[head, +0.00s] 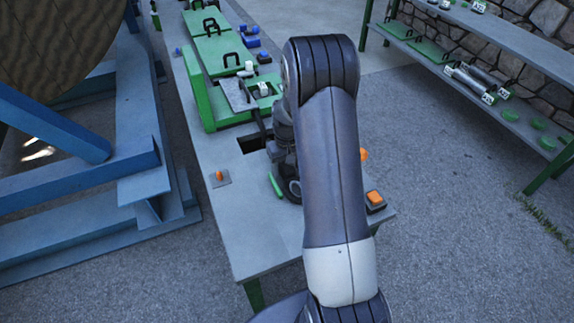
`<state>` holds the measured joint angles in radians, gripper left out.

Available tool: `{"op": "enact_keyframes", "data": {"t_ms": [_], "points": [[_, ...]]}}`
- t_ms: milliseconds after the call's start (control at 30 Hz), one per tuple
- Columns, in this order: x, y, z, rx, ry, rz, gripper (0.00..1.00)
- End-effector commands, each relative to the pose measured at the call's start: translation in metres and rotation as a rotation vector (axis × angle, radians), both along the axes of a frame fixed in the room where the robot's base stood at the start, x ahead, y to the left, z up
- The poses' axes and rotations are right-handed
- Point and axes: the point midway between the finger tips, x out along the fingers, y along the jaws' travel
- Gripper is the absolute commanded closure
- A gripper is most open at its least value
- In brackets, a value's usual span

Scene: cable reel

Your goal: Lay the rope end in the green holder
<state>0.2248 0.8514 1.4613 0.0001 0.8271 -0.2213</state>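A low green holder block (264,88) lies at the far part of the bench, just left of my arm, with a small white piece set in it. A grey plate (237,96) with a dark handle-like part is beside it. I cannot pick out the rope end with certainty. My arm covers much of the middle of the view. My wrist (284,135) shows in part behind it, above the bench. A thin dark piece runs from there toward the grey plate; I cannot tell whether it is a finger. The fingertips are not clearly seen.
The grey bench (245,225) has a dark opening (250,144), orange knobs (219,177) and a short green rod (275,186). Green plates with black handles (222,54) lie farther along. A blue reel frame (50,125) stands left, a shelf (500,40) right. Open floor (450,200) lies between.

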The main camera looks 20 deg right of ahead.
Motion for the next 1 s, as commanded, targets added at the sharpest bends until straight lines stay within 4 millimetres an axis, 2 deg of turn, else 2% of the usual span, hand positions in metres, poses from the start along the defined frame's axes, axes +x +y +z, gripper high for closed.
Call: {"op": "enact_keyframes", "data": {"t_ms": [233, 367, 467, 800, 1000], "points": [[-0.001, 0.0, -0.002, 0.001, 0.004, 0.0, 0.38], [0.0, 0.0, 0.005, 0.0, 0.0, 0.0, 0.38], [0.0, 0.0, 0.019, -0.001, -0.002, 0.0, 0.38], [0.0, 0.0, 0.086, -0.001, -0.004, 0.0, 0.38], [0.0, 0.0, 0.105, 0.0, -0.001, 0.0, 0.38]]}}
